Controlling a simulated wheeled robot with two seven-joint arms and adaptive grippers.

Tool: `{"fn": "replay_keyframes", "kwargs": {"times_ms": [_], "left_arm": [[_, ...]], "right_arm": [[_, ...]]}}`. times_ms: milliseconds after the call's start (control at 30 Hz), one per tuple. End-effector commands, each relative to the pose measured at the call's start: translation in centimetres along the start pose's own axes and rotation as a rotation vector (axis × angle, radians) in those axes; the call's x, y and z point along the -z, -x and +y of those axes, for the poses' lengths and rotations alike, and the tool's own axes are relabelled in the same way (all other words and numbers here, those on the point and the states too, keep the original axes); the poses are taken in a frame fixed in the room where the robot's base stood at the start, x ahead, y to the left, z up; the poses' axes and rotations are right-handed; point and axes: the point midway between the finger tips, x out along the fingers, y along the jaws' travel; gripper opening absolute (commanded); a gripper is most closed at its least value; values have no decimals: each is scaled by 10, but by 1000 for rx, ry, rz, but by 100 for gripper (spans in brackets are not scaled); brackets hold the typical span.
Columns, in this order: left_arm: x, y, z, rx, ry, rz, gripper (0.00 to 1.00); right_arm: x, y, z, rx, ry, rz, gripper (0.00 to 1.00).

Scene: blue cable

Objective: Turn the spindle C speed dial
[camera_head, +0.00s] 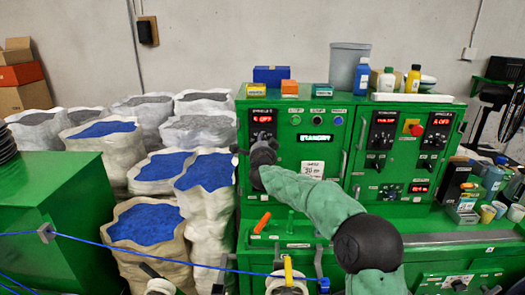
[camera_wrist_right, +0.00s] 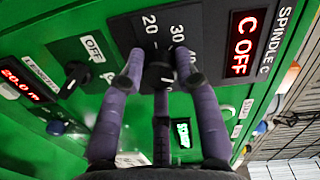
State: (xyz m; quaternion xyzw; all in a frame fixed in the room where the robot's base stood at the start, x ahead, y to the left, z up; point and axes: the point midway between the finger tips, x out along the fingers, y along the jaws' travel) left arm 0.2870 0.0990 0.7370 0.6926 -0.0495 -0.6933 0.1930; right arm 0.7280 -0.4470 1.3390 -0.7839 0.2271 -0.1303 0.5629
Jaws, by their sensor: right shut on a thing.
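The spindle C speed dial (camera_wrist_right: 158,76) is a black knob on a dark panel, with 20 and 30 printed above it in the right wrist view. Its pointer is not clear. My right gripper (camera_wrist_right: 160,66) has its purple fingers around the knob and is shut on it. The spindle C display (camera_wrist_right: 243,42) beside it reads C OFF in red. In the head view my right gripper (camera_head: 262,158) is at the left end of the green machine (camera_head: 342,190), just below a red display (camera_head: 262,118); it hides the dial there. My left gripper is not in view.
Another black knob (camera_wrist_right: 75,78) marked OFF and a red 20.0 m display (camera_wrist_right: 20,84) are near the dial. Sacks of blue pellets (camera_head: 145,222) stand left of the machine. A blue cable (camera_head: 150,257) crosses the front. Bottles (camera_head: 362,78) stand on top.

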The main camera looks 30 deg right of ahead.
Motion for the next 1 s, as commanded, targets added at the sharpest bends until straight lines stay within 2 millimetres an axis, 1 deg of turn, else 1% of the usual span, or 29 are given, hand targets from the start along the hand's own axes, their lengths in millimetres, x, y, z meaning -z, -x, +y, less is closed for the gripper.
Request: {"fn": "replay_keyframes", "kwargs": {"times_ms": [33, 100, 433, 700, 1000], "left_arm": [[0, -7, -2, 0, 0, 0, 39], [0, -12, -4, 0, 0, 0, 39], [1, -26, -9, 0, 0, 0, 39], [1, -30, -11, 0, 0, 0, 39], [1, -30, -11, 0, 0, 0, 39]], "right_arm": [[-1, 0, 3, 3, -38, -1, 0], [0, 0, 2, 6, -92, -2, 0], [0, 0, 2, 12, -278, -11, 0], [1, 0, 1, 14, -335, -13, 0], [1, 0, 0, 14, -341, -13, 0]]}}
